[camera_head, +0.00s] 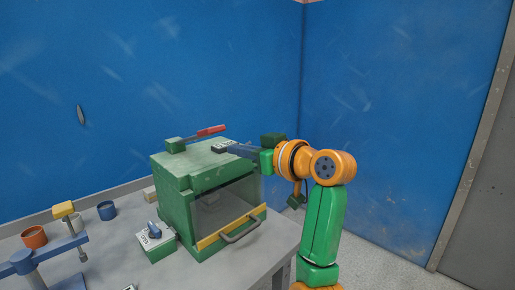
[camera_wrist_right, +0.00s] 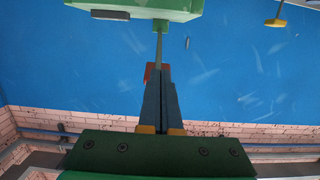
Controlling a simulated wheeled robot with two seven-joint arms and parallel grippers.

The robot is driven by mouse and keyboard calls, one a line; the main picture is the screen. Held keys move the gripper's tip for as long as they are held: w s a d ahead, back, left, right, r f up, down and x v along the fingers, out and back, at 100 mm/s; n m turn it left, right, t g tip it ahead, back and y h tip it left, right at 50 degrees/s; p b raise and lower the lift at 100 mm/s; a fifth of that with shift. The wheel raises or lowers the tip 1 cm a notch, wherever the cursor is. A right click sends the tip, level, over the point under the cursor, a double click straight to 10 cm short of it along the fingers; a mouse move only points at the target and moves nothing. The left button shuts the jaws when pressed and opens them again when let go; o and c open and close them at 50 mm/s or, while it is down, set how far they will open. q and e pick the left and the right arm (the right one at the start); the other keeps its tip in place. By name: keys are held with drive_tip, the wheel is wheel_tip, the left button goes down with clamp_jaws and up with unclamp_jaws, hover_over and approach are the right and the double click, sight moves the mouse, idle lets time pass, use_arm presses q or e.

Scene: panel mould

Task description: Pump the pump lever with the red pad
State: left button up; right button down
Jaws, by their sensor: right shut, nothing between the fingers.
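The pump lever (camera_head: 197,135) rises slightly rightward from a green bracket (camera_head: 175,145) on top of the green box (camera_head: 178,184). Its red pad (camera_head: 212,130) is at the free end. In the right wrist view, the lever's thin rod (camera_wrist_right: 159,48) comes down from a green body, and the red pad (camera_wrist_right: 149,70) is partly hidden behind my fingertips. My right gripper (camera_head: 226,148) is shut and empty, just below and right of the pad in the head view. It also shows in the wrist view (camera_wrist_right: 160,72). Whether it touches the pad, I cannot tell. My left gripper is not in view.
The box stands on a grey table (camera_head: 262,252) and has a yellow-edged front with a handle (camera_head: 240,231). Blue walls rise behind.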

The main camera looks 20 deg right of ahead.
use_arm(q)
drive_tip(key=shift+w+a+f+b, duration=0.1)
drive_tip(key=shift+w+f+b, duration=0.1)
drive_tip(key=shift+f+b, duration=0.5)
use_arm(e)
drive_tip(key=v, duration=0.4)
drive_tip(key=shift+s+r, duration=0.2)
drive_tip(key=shift+s, duration=0.15)
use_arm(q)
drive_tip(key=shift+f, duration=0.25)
use_arm(e)
drive_tip(key=shift+w, duration=0.1)
idle(0.4)
